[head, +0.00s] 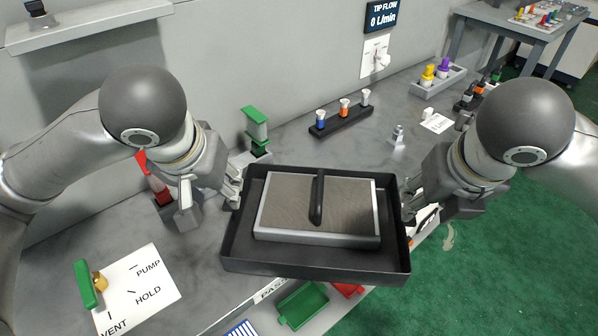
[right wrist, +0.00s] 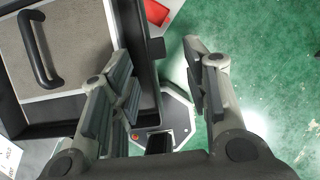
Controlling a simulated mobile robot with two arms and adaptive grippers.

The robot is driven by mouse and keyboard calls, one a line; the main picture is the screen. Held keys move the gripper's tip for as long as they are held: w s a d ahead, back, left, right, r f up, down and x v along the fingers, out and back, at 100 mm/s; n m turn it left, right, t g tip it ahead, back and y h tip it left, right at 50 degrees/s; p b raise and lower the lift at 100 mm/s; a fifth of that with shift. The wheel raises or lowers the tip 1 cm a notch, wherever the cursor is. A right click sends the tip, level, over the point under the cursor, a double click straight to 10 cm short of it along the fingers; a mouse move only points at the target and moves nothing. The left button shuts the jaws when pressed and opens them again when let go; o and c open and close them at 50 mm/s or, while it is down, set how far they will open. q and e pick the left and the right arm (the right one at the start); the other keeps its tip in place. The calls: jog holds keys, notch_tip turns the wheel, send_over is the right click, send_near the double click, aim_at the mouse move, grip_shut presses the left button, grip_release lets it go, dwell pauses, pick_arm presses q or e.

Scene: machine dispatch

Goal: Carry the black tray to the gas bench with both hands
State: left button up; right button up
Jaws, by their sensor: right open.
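The black tray (head: 315,262) is at the front of the grey bench, at the centre of the head view. A flat silver-framed block with a brown top and a black handle (head: 318,197) sits in it. My left gripper (head: 236,190) is at the tray's left side; the view does not show whether its fingers grip the wall. My right gripper (head: 408,205) is at the right side. In the right wrist view my right gripper (right wrist: 165,90) has its fingers apart, the left one over the tray's side wall (right wrist: 136,60).
A white card marked PUMP, HOLD and VENT (head: 140,291) lies at left near a green-handled valve (head: 88,285). A black rack with several coloured-based vials (head: 342,120) stands behind the tray. A green bin (head: 302,304) is below the front edge. Green floor (head: 480,265) is clear at right.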

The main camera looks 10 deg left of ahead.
jog(key=shift+v, duration=1.55)
